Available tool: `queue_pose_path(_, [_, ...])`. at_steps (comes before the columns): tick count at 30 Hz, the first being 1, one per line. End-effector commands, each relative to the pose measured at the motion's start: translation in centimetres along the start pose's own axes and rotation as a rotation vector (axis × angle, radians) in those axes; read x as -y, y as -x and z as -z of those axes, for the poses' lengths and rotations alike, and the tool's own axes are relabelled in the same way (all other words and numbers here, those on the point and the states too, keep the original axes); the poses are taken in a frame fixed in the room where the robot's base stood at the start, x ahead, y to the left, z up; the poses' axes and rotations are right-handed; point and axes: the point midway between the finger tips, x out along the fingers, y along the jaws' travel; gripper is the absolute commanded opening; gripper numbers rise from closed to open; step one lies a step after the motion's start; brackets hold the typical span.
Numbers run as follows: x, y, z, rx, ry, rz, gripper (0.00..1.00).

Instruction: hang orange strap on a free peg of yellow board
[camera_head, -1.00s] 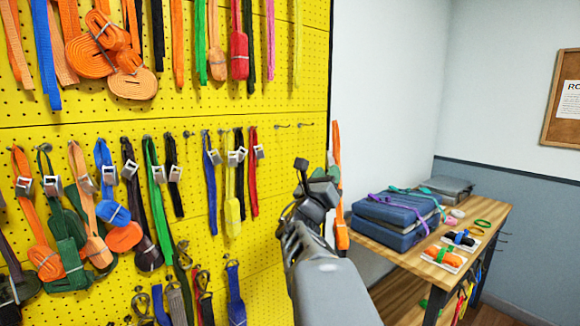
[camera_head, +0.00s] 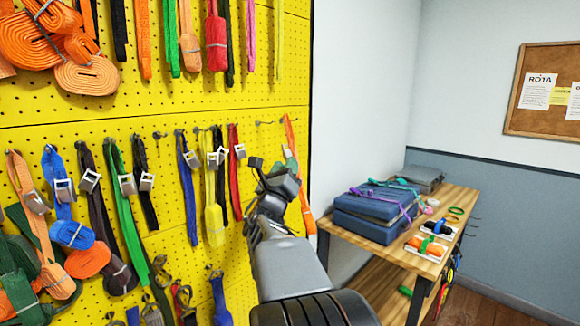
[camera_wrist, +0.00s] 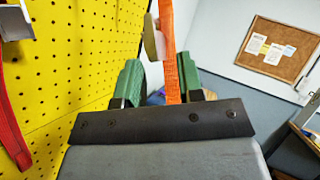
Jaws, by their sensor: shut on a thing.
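The yellow board (camera_head: 150,112) fills the left of the head view. My gripper (camera_head: 290,163) is shut on the orange strap (camera_head: 304,200), near the board's right edge. In the wrist view the strap (camera_wrist: 172,75) runs up between the green fingers (camera_wrist: 158,85). In the head view its top end overlaps a bare peg (camera_head: 285,120) at the right of the middle row; whether it is around the peg or in front of it, I cannot tell. Another bare peg (camera_head: 264,123) is just left. The strap's middle is partly hidden by my gripper.
A red strap (camera_head: 234,175) and a yellow strap (camera_head: 213,205) hang left of the bare pegs. A wooden bench (camera_head: 392,252) with blue cases (camera_head: 372,215) stands to the right. A cork board (camera_head: 520,118) is on the far wall.

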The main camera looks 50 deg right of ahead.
Motion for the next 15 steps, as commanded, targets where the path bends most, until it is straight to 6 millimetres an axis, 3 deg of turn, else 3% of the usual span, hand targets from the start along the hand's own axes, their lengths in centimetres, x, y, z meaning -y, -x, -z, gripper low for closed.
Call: queue_pose_path(15, [-2.8, -1.4, -0.5, -0.002, 0.002, 0.003, 0.1])
